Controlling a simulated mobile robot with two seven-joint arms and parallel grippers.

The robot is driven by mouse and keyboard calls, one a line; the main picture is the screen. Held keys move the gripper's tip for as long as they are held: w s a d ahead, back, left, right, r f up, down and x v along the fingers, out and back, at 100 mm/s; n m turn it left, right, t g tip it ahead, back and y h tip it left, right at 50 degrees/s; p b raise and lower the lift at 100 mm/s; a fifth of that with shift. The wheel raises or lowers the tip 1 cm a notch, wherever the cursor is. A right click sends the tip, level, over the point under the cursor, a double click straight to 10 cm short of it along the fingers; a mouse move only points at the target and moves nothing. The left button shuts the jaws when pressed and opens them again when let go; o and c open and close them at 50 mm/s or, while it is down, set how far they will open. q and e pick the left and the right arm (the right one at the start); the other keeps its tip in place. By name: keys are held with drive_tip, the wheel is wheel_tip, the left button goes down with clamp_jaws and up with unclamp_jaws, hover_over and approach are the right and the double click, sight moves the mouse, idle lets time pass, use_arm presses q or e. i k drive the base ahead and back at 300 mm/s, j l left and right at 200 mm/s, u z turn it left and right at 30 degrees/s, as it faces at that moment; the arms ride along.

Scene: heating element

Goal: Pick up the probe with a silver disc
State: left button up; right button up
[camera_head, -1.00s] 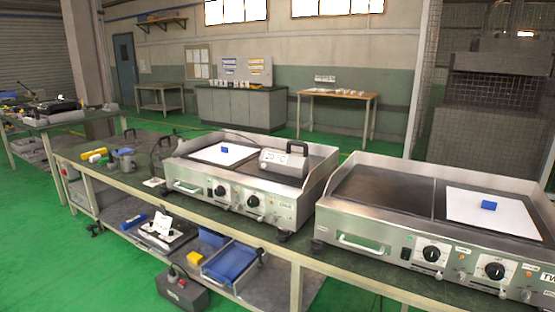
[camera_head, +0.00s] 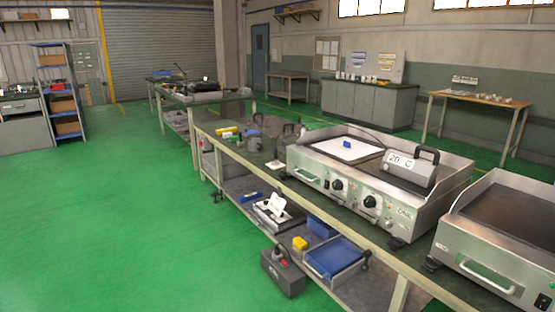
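Neither of my grippers is in view. I cannot make out a probe with a silver disc for certain. A grey meter (camera_head: 408,168) with a black handle and a "20 C" display sits on the right part of the left griddle (camera_head: 322,172). A dark cable runs behind it to the left. A small pale flat thing (camera_head: 275,165) lies on the bench just left of that griddle; it is too small to identify. Dark and grey tools (camera_head: 288,136) stand near it, partly overlapping.
The griddles stand on a long green-topped bench. A white sheet with a blue block (camera_head: 347,144) lies on the left griddle; a second griddle (camera_head: 510,225) is at right. The lower shelf holds a blue tray (camera_head: 335,257). A black box (camera_head: 282,272) sits below. The green floor (camera_head: 110,230) is clear at left.

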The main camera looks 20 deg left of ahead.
sight(275, 163)
drive_tip(key=i+j, duration=0.35)
drive_tip(key=j, duration=0.25)
drive_tip(key=i+j, duration=0.35)
drive_tip(key=j, duration=0.2)
drive_tip(key=i+j, duration=0.35)
drive_tip(key=j, duration=0.25)
drive_tip(key=i+j+z, duration=0.1)
drive_tip(key=i+j, duration=0.25)
drive_tip(key=j, duration=0.2)
drive_tip(key=i+j, duration=0.35)
drive_tip(key=j, duration=0.25)
drive_tip(key=i+j, duration=0.3)
drive_tip(key=j, duration=0.35)
drive_tip(key=i+j, duration=0.35)
drive_tip(key=j, duration=0.25)
drive_tip(key=i+j, duration=0.3)
drive_tip(key=j, duration=0.3)
drive_tip(key=z, duration=0.05)
